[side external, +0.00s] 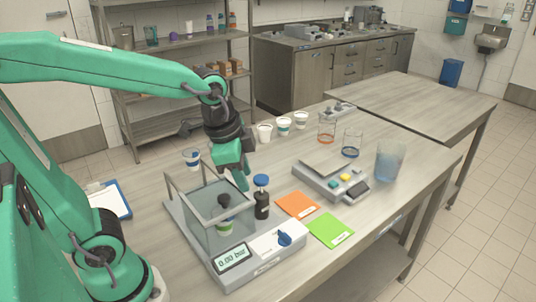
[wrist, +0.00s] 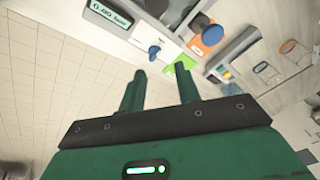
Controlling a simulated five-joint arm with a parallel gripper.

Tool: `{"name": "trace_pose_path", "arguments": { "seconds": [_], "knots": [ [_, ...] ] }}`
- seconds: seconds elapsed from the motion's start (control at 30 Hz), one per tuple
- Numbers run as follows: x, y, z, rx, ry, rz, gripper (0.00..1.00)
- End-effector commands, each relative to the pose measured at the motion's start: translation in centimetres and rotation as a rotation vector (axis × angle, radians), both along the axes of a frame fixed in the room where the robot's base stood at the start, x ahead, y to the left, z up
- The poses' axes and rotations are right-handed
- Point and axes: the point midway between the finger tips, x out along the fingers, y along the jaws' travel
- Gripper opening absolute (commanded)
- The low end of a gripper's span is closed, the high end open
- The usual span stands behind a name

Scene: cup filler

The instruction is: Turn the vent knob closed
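The blue vent knob (side external: 285,239) sits on the white front panel (side external: 268,243) of the chamber unit, right of a display (side external: 232,258) reading 0.00 bar. In the wrist view the knob (wrist: 153,51) shows just beyond the fingertips; its exact angle is hard to tell. My gripper (side external: 243,183) hangs above the unit, near the clear chamber's back right side and apart from the knob. In the wrist view the two green fingers of my gripper (wrist: 157,76) are spread with nothing between them.
The clear chamber (side external: 203,222) holds a dark-topped container (side external: 224,202). Orange (side external: 297,205) and green (side external: 330,231) cards lie flat to the right. A scale (side external: 333,178), beakers and cups stand farther back.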

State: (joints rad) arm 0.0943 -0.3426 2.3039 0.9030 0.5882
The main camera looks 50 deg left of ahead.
Motion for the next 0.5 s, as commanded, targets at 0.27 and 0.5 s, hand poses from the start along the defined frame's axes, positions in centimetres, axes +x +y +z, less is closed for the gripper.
{"name": "trace_pose_path", "arguments": {
  "seconds": [0.27,0.5],
  "knots": [
    [3.4,-2.0,-3.0,0.079,0.105,-0.34,0.33],
    [5.9,-3.8,-6.3,0.124,0.188,-0.634,0.33]
  ]
}}
